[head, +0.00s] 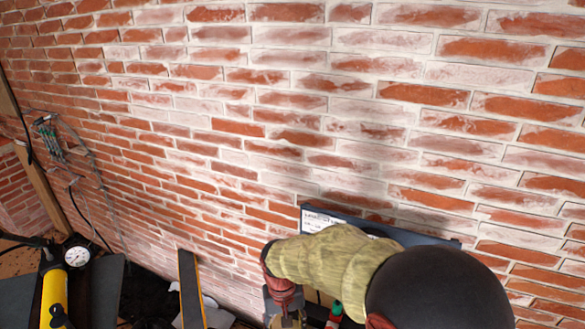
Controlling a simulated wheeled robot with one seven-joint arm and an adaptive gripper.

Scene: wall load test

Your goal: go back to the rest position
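My arm comes in from the lower right, with a large black rounded part and a yellowish sleeved link. It bends down at a dark red wrist near the bottom edge. My gripper (285,316) seems to be at the very bottom of the picture, partly cut off by the edge. Its fingertips do not show clearly, so whether it is open or shut, or holds anything, cannot be told. The brick wall (250,110) fills most of the view behind my arm, and I see no contact with it.
A dark blue-grey case or panel (425,237) with a white label stands behind my arm. A red-and-green item (335,314) is close by. A yellow-edged bar (190,290) stands left. A yellow cylinder (54,295), a gauge (77,256) and cables (75,160) are far left.

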